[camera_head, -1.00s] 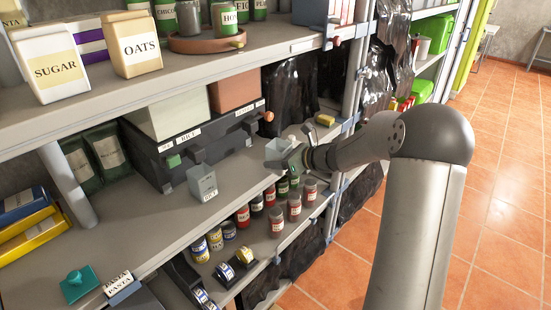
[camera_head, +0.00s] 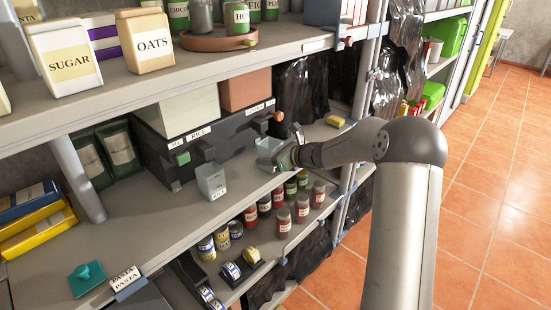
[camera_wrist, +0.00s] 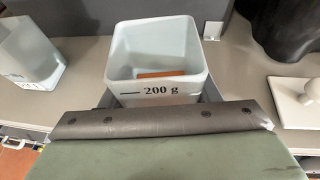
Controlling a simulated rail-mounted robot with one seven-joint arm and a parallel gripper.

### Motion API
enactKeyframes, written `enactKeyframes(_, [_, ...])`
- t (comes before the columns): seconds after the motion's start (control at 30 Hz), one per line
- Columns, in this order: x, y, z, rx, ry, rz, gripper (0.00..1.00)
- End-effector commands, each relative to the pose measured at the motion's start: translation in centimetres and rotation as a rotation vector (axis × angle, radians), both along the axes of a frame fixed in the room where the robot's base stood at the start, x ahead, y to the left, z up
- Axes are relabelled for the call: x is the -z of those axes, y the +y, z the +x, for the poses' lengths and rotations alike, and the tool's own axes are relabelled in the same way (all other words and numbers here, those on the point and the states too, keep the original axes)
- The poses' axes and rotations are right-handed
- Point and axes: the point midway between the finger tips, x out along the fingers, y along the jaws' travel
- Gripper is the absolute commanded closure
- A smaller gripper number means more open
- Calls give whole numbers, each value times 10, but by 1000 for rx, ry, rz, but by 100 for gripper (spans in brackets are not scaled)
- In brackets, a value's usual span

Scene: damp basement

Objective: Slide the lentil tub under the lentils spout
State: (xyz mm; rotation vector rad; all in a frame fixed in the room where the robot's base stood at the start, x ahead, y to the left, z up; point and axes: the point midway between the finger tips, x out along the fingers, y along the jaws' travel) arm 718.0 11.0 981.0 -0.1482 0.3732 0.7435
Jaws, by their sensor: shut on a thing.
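A pale open tub (camera_head: 267,145) stands on the middle shelf, to the front right of the black dispenser box. In the wrist view this tub (camera_wrist: 158,92) is upright, marked "200 g", with an orange-brown patch inside at the bottom. My gripper (camera_head: 281,157) is shut on it from the front, with dark fingers along its sides. The dispenser (camera_head: 228,133) has a "RICE" label and a label that seems to read "LENTILS" (camera_head: 259,107) near its right end. The tub is still right of this spout.
A second pale tub (camera_head: 211,181), labelled at its base, stands to the left; it also shows in the wrist view (camera_wrist: 30,55). A yellow block (camera_head: 335,121) lies to the right. Jars (camera_head: 284,220) fill the shelf below. Black sheeting (camera_head: 303,95) hangs behind.

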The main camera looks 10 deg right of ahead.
Motion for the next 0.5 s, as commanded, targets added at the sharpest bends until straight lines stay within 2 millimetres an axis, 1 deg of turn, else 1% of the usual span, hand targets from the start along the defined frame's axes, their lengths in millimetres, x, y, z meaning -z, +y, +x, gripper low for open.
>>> enactKeyframes(0.3, [1, 15, 21, -1, 0, 0, 69])
enactKeyframes(0.5, [2, 21, 30, 0, 1, -1, 69])
